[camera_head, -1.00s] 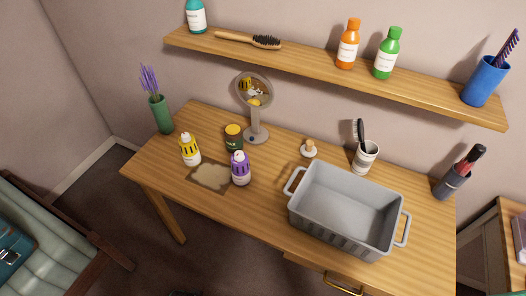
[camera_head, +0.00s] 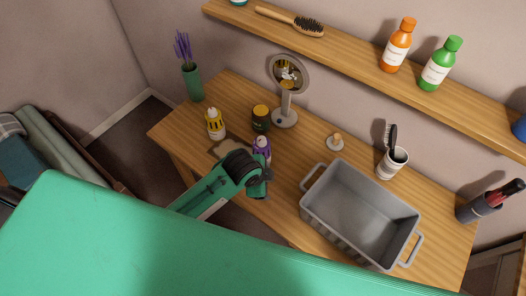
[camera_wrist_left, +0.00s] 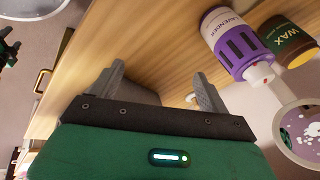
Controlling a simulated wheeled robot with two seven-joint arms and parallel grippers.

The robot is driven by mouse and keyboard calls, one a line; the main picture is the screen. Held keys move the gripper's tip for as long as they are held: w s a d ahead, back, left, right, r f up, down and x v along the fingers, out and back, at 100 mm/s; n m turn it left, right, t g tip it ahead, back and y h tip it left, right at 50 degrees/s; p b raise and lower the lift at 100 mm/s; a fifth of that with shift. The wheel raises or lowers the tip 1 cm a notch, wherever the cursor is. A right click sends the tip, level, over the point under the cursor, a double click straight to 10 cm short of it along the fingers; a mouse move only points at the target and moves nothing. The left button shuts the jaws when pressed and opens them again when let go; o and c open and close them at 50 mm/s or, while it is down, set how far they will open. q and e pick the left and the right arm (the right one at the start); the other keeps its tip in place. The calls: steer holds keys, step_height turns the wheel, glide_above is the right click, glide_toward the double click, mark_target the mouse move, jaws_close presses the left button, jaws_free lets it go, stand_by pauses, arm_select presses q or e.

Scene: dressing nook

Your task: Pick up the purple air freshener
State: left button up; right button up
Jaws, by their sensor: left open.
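The purple air freshener (camera_head: 262,147) stands upright on the wooden desk (camera_head: 290,205), just right of a beige mat, its lower part hidden behind my left arm. In the left wrist view the air freshener (camera_wrist_left: 238,45) appears tilted, with a purple "LAVENDER" label and white nozzle. It lies to the right of both fingers, not between them. My left gripper (camera_wrist_left: 157,72) is open and empty, over the desk. In the head view my left wrist is right beside the air freshener, and the fingertips cannot be made out. My right gripper is not in view.
A grey basket (camera_head: 310,205) takes up the desk's right side. A shelf (camera_head: 350,57) with bottles and a brush hangs above.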

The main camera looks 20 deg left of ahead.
arm_select(q)
steer(key=w+d+r+m+y, duration=0.1)
steer(key=w+r+m, duration=0.4)
steer(key=r+m, duration=0.3)
steer(key=m+y+p, duration=0.2)
steer(key=m+y, duration=0.1)
steer(key=m, duration=0.6)
glide_toward(262, 139)
steer(key=p+x, duration=0.1)
steer(key=x, duration=0.6)
steer(key=shift+s+a, duration=0.1)
steer(key=shift+a, duration=0.05)
steer(key=shift+w+a+f+p, duration=0.1)
steer(key=shift+w+f+p, duration=0.1)
steer(key=shift+f+p, duration=0.45)
steer(key=p+x, duration=0.1)
steer(key=x, duration=0.2)
steer(key=shift+f, duration=0.15)
steer(key=shift+w+f, duration=0.25)
steer(key=shift+f, duration=0.2)
steer(key=c, duration=1.3)
steer(key=shift+c, duration=0.8)
steer(key=shift+r, duration=0.1)
